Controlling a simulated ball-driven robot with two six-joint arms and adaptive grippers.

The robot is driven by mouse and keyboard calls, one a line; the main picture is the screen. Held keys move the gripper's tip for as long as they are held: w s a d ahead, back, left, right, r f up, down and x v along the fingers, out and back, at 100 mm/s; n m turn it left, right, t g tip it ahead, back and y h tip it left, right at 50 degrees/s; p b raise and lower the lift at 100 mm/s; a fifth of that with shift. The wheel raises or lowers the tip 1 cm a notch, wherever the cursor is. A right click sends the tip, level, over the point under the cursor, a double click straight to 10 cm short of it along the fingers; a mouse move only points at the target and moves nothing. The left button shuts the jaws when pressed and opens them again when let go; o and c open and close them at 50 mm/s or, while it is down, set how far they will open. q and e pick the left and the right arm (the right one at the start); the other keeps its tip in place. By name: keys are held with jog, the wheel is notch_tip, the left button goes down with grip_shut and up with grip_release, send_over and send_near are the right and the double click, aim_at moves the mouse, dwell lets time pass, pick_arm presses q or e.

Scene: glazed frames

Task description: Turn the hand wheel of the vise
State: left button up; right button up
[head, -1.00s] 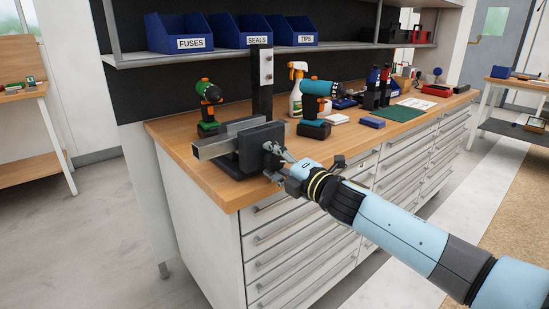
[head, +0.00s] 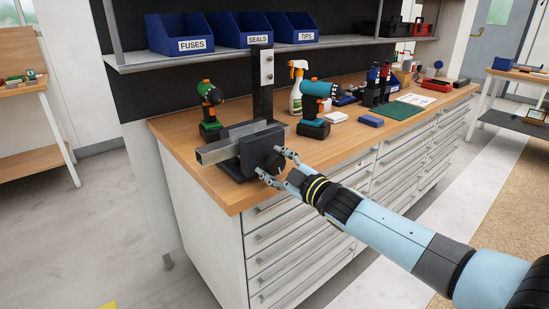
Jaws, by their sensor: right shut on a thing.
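The dark grey vise (head: 255,150) stands on the wooden bench top near its front left corner, with a grey metal bar (head: 215,150) held across it. Its round black hand wheel (head: 273,158) faces the front right. My right gripper (head: 276,163) reaches it from the lower right, with one finger at the wheel's upper right and the other below it. The gripper is shut on the wheel, which is partly hidden by the fingers. My left gripper is not in view.
A green-orange drill (head: 209,108) stands behind the vise, and a teal drill (head: 316,110) and spray bottle (head: 297,88) stand to its right. The shelf with blue bins (head: 245,30) hangs above. The bench top's front edge (head: 345,160) is clear right of the wheel.

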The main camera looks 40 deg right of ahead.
jog(key=shift+s+f+m+p, duration=0.15)
jog(key=shift+m+p, duration=0.4)
jog(key=shift+m, duration=0.95)
jog(key=shift+f+p, duration=0.2)
jog(key=shift+p, duration=0.1)
jog(key=o, duration=0.9)
jog(key=shift+s+d, duration=0.1)
jog(key=shift+o, duration=1.3)
jog(key=shift+r, duration=0.25)
jog(key=s, duration=0.8)
jog(key=s+d, duration=0.1)
jog(key=s, duration=0.3)
jog(key=shift+w, duration=0.1)
